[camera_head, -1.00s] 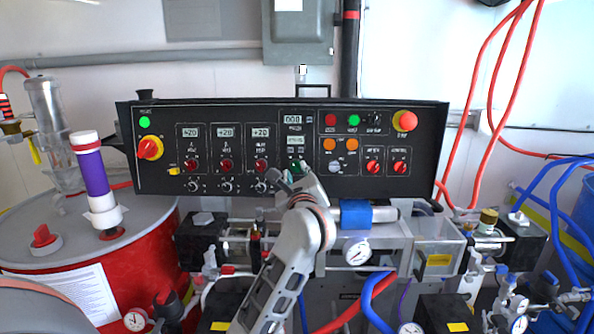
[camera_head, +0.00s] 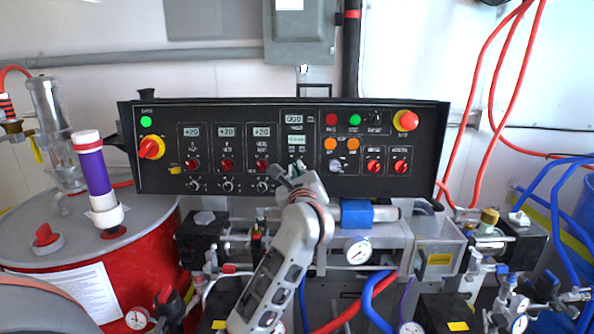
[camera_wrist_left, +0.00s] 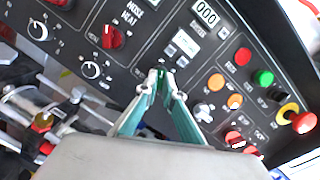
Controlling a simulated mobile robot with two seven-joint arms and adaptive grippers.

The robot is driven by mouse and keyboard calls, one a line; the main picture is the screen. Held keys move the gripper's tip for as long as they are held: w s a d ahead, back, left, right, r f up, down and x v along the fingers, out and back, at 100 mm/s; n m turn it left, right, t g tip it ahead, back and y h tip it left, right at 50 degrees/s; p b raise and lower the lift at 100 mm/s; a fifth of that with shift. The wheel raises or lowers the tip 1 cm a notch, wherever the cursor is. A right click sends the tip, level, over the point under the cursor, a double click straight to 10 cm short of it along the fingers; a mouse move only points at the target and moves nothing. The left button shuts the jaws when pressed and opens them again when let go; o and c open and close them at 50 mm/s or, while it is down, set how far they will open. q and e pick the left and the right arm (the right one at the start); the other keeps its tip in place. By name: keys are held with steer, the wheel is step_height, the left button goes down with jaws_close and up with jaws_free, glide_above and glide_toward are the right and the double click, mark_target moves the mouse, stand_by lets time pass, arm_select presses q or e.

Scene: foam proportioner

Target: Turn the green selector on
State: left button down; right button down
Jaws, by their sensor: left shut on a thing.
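My left gripper (camera_head: 291,164) reaches up from below to the middle of the black control panel (camera_head: 215,112). In the left wrist view its two teal fingers (camera_wrist_left: 160,76) converge at the panel face, just below the small grey display. They are shut on the green selector (camera_wrist_left: 160,71), which is almost wholly covered by the fingertips, so its angle cannot be read. My right gripper is in neither view.
Red knobs (camera_head: 262,166) sit left of the gripper. Orange buttons (camera_head: 330,144), a grey selector (camera_head: 337,166) and red selectors (camera_head: 374,167) sit to its right. A red emergency button (camera_head: 406,120) is at upper right. Valves and a gauge (camera_head: 357,251) crowd the space below.

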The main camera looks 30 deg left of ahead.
arm_select(q)
steer(key=m+p, duration=0.2)
steer(key=m, duration=0.1)
steer(key=shift+r+t, duration=0.1)
steer(key=shift+t, duration=0.2)
steer(key=m+h+p, duration=0.1)
steer(key=m+p, duration=0.3)
steer(key=m, duration=0.1)
steer(key=shift+s+a+t+h, duration=0.1)
steer(key=shift+a+t+h, duration=0.05)
steer(key=shift+t+h, duration=0.25)
steer(key=shift+m+p, duration=0.6)
steer(key=shift+m, duration=0.1)
steer(key=shift+m+h+p, duration=0.4)
steer(key=shift+m, duration=1.4)
steer(key=shift+f+m, duration=0.2)
steer(key=shift+m, duration=0.1)
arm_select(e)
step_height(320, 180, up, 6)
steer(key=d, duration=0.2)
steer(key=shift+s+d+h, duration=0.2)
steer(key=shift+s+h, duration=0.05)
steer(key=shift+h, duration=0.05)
arm_select(q)
steer(key=shift+t+h, duration=0.3)
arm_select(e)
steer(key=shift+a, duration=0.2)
